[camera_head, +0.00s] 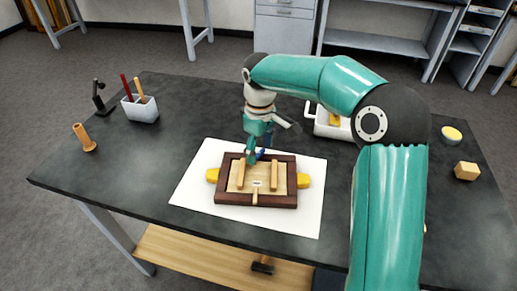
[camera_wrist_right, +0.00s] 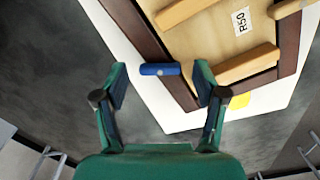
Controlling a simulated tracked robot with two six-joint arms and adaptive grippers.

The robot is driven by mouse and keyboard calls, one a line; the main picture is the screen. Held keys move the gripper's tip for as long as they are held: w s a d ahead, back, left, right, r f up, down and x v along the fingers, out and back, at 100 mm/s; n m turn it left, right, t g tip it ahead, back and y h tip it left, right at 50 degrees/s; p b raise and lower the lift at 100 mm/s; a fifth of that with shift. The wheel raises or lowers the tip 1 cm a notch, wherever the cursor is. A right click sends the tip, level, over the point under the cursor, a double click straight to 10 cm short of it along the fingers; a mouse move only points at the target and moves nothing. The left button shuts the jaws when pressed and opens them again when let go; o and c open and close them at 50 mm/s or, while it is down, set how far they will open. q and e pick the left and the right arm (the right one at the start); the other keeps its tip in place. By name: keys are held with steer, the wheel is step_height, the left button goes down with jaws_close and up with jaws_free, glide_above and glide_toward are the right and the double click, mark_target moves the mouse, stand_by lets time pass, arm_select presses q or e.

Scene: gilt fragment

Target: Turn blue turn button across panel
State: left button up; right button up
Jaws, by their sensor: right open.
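The blue turn button (camera_wrist_right: 160,69) is a short bar with a pale round spot at its middle. In the wrist view it lies over the dark frame (camera_wrist_right: 190,97), one end out over the white sheet, the other near the panel's edge. The light wood panel (camera_wrist_right: 220,40) carries two wooden bars and an R50 label. In the head view the panel (camera_head: 257,184) lies in its dark frame (camera_head: 260,203), and the button (camera_head: 261,154) is partly hidden. My right gripper (camera_wrist_right: 160,80) is open, its fingers either side of the button, apart from it. It points down at the frame's far edge (camera_head: 256,152).
The frame lies on a white sheet (camera_head: 305,220) on a dark table (camera_head: 140,180). Yellow pieces (camera_head: 304,181) stick out at its sides. A white pen holder (camera_head: 141,109) and wooden peg (camera_head: 84,138) stand left; a white bin (camera_head: 330,127) behind; a wooden block (camera_head: 467,171) right.

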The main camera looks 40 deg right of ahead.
steer(key=shift+r, duration=3.9)
steer(key=shift+m, duration=0.4)
steer(key=c, duration=0.6)
steer(key=m, duration=0.5)
steer(key=shift+w+f, duration=0.1)
steer(key=shift+c, duration=0.4)
steer(key=m, duration=0.3)
steer(key=shift+r+p, duration=0.2)
steer(key=shift+p, duration=0.1)
step_height(320, 180, up, 5)
steer(key=m+p, duration=0.5)
steer(key=m, duration=0.3)
step_height(320, 180, up, 4)
steer(key=m+p, duration=0.1)
steer(key=p, duration=0.4)
glide_above(259, 152)
steer(key=f, duration=1.7)
steer(key=shift+s+a+f+p, duration=0.1)
steer(key=shift+s+a+p, duration=0.1)
steer(key=shift+p, duration=0.1)
